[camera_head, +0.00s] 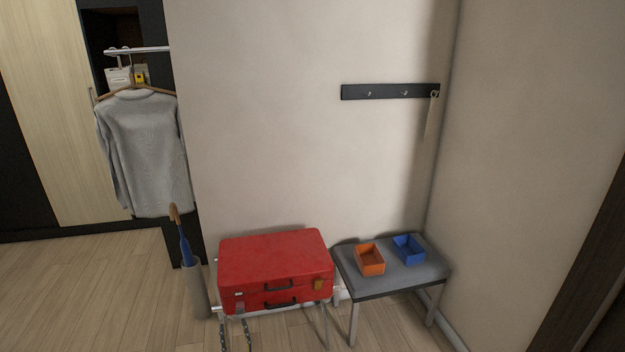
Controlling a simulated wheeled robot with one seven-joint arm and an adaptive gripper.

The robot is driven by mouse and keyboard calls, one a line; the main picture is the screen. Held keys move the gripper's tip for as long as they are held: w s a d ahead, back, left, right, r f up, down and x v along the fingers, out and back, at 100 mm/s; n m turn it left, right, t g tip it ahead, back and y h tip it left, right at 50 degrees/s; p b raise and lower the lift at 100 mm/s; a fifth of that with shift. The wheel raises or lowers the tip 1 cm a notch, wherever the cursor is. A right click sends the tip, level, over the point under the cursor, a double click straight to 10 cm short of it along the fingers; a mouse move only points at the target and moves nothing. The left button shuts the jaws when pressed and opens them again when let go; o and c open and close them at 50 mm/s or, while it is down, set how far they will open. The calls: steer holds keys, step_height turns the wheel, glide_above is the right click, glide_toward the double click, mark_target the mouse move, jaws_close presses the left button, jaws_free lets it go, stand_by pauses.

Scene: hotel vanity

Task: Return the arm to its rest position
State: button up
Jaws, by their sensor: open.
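My arm and gripper do not show in the head camera view. A red suitcase (275,262) lies closed on a metal luggage stand (325,322) against the wall. A grey padded bench (392,279) stands to its right in the corner. On the bench an orange open box (370,260) sits on the left and a blue open box (409,250) sits behind it to the right. Both boxes look empty from here.
A dark hook rail (388,92) is on the wall, with a pale tag or shoehorn (433,118) hanging at its right end. A grey sweater (145,150) hangs from a rail (140,49) at left. A blue umbrella (183,240) stands in a holder (196,290). Floor at left is clear.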

step_height(320, 180, down, 20)
steer(key=a+n+g+h, duration=0.1)
steer(key=n+g+h, duration=0.1)
steer(key=g, duration=1.1)
steer(key=s+d+r+m+g+h+p, duration=0.1)
steer(key=s+d+r+m+h+p, duration=0.1)
steer(key=s+d+r, duration=1.2)
steer(key=s+d+r+m+g+h+p, duration=0.2)
steer(key=s+d+r, duration=1.3)
steer(key=r, duration=1.5)
steer(key=s+d+r+m+g+h+p, duration=0.2)
steer(key=s+d+r+p, duration=0.1)
steer(key=s+d+r, duration=1.1)
steer(key=d+r, duration=0.4)
steer(key=r, duration=0.4)
steer(key=shift+s+r+h, duration=0.2)
steer(key=shift+r+h, duration=0.05)
steer(key=shift+h, duration=0.05)
steer(key=shift+d, duration=0.1)
